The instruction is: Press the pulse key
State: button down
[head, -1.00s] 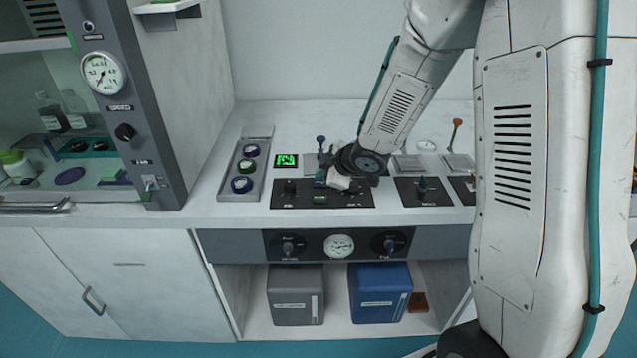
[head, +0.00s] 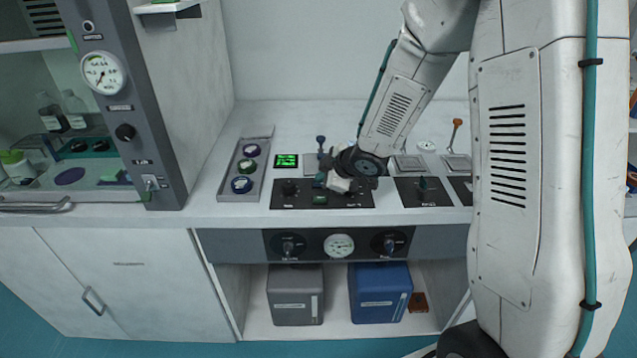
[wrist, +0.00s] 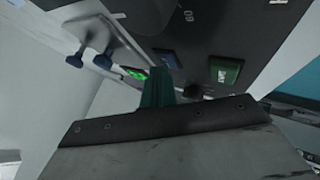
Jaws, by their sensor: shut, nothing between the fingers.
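A black control panel (head: 300,207) lies on the worktop and carries a green rectangular key (head: 320,200) near its front edge. The green key also shows in the wrist view (wrist: 225,72), with a dark blue key (wrist: 166,59) to its left. No label tells me which one is the pulse key. My gripper (head: 321,180) is over the back part of the panel, behind the green key.
Black knobs (head: 290,188) stand on the panel. A blue-tipped lever (head: 320,141) and a green-lit display (head: 286,161) are behind it. A tray with several round pieces (head: 244,168) is at left. Another panel with a switch (head: 423,187) is at right.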

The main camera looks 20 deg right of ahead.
jog(key=shift+r, duration=0.85)
jog(key=shift+r, duration=2.5)
